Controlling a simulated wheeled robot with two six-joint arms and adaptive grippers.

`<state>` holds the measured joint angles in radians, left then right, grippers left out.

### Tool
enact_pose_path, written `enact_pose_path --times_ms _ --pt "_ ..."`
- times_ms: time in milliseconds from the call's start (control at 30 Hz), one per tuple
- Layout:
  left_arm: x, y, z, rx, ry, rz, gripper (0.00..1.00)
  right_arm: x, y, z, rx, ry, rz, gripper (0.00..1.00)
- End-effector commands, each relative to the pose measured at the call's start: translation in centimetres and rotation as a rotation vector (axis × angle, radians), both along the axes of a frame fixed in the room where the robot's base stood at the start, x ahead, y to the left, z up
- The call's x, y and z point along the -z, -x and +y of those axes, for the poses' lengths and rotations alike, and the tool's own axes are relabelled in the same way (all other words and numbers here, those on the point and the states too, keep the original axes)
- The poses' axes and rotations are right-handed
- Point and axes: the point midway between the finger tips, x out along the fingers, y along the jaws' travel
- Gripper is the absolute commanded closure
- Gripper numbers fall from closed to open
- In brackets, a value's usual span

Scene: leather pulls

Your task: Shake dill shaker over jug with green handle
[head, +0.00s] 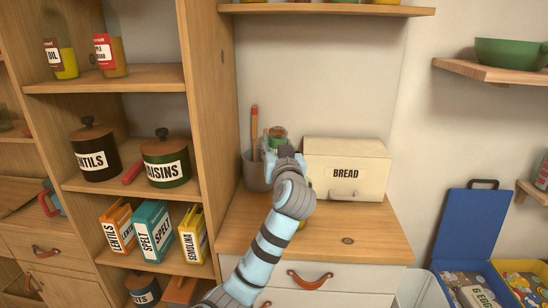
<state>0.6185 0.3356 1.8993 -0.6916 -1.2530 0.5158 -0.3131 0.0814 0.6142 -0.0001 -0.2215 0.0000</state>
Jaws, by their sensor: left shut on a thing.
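The jug with the green handle cannot be made out. Small yellow-green bits show beside my left wrist, and the arm hides most of whatever stands there. My right gripper is not in view.
A grey crock (256,172) with a wooden utensil stands close left of the gripper. A cream bread box (346,168) stands close right. A tall wooden shelf (217,130) borders the left.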

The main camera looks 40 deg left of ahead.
Motion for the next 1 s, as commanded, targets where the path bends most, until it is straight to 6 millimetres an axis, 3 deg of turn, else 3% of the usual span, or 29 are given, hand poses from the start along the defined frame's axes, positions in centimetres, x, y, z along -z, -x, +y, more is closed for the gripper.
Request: enact_pose_path --times_ms 133,200,400,567,667,1000 --pt "0.0 -0.6 -0.8 0.001 -0.215 0.159 0.92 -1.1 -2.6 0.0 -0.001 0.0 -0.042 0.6" --pt "0.1 -0.8 -1.2 0.001 -0.43 0.317 0.92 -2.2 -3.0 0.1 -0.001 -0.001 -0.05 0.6" --pt "0.8 -0.2 -0.2 -0.001 -0.836 0.609 0.92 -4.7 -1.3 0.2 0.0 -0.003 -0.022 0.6" --pt "1.2 0.1 0.1 0.002 -1.074 0.782 0.92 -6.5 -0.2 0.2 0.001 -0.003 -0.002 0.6" --pt "0.7 0.1 0.1 0.001 -1.156 0.84 0.92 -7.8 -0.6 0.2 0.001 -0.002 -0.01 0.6" --pt "1.3 0.1 0.1 0.0 -1.152 0.836 0.92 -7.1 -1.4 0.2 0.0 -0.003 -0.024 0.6"
